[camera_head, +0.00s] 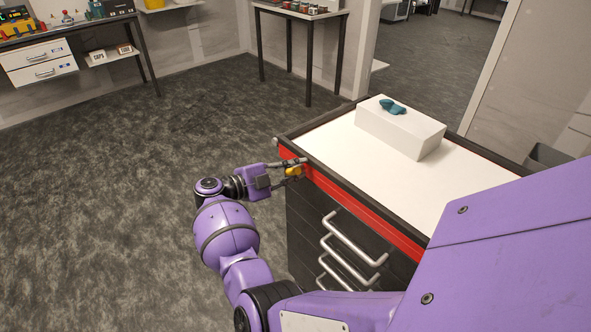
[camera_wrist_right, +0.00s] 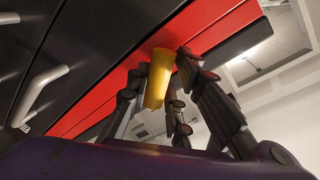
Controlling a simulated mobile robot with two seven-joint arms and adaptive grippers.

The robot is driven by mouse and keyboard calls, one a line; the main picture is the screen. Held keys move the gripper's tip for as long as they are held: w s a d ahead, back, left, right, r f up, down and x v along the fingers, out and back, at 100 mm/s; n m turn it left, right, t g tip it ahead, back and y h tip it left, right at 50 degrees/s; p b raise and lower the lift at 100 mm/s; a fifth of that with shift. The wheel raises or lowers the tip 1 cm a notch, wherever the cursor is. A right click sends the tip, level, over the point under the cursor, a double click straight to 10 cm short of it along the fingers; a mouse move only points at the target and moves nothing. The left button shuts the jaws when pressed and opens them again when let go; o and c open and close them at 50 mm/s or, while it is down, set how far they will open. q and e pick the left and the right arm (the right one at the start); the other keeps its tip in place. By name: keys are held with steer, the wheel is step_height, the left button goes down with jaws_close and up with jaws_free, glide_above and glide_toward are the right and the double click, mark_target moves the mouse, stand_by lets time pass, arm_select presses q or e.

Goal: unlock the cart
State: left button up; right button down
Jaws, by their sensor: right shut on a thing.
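The cart (camera_head: 465,180) stands at the right of the head view, with a white top, dark drawer fronts and a red strip (camera_head: 365,213) along its upper front edge. A yellow knob-like piece (camera_head: 292,171) sticks out from the red strip near the cart's corner; it also shows in the wrist view (camera_wrist_right: 158,80). My right gripper (camera_head: 291,168) is at that corner, its fingers shut around the yellow piece. In the wrist view the fingers (camera_wrist_right: 160,90) stand on both sides of it. My left gripper is not in view.
A white box (camera_head: 398,131) with a teal item (camera_head: 392,106) on it stands on the cart top. Drawer handles (camera_head: 352,238) stick out below the red strip. A side table (camera_head: 300,15) and a bench (camera_head: 60,30) stand at the back. The carpet left of the cart is clear.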

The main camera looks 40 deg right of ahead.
steer(key=n, duration=0.2)
steer(key=shift+a+f+n+g, duration=0.15)
steer(key=shift+f+n+g, duration=0.15)
steer(key=shift+g, duration=0.1)
steer(key=n, duration=0.3)
steer(key=n+h, duration=0.1)
steer(key=shift+w+g, duration=0.25)
steer(key=shift+g, duration=0.15)
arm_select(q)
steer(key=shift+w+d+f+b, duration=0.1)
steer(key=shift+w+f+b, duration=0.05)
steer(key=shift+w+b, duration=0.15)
arm_select(e)
steer(key=shift+w+n, duration=0.1)
steer(key=shift+n, duration=1.2)
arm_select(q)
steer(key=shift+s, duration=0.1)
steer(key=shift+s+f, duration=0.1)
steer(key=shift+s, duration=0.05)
arm_select(e)
steer(key=shift+r+h, duration=0.1)
steer(key=shift+h, duration=0.2)
